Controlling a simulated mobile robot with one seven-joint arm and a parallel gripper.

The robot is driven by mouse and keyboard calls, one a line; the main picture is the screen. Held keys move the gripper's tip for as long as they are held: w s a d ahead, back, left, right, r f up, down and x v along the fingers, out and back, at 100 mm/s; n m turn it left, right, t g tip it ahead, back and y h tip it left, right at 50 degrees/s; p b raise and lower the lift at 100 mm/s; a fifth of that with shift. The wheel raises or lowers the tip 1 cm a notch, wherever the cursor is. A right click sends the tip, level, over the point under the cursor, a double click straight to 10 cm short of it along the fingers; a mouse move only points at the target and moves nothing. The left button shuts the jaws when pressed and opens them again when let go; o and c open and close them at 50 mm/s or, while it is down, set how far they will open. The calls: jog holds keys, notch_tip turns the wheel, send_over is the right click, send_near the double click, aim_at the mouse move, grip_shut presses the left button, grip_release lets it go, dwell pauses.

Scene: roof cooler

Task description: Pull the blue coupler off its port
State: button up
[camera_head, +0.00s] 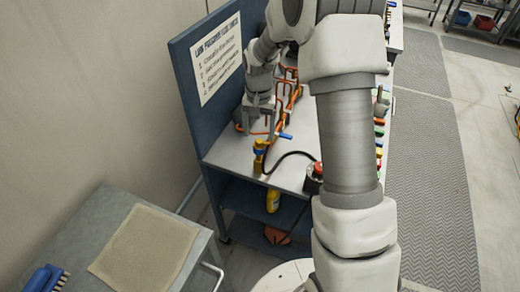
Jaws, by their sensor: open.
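My gripper (257,122) points down over the left part of the grey bench, beside orange pipework (289,95). Its fingers are open, and I cannot make out anything between them. A small blue part (285,136) shows just right of and below the gripper, at the near end of the pipework. A yellow fitting (260,146) with some blue on it stands nearer the bench's front edge, close to a black hose. I cannot tell which blue part is the coupler; its port is not clear at this size.
The bench (228,154) has a blue back panel with a printed sign (216,60). A red button (318,168) sits near its front right. My arm hides the bench's right part. A side table (90,222) holds a tan mat (144,247) and a blue brush (45,279).

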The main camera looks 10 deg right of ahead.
aim_at(262, 142)
notch_tip(262, 142, down, 5)
jog(key=b, duration=0.3)
jog(key=shift+f, duration=0.4)
jog(key=shift+a+f, duration=0.1)
jog(key=shift+a, duration=0.15)
jog(key=shift+s+d, duration=0.15)
jog(key=shift+d, duration=0.15)
jog(key=shift+s+d, duration=0.1)
jog(key=shift+d, duration=0.15)
jog(key=shift+s+d, duration=0.2)
jog(key=shift+d, duration=0.45)
dwell(0.4)
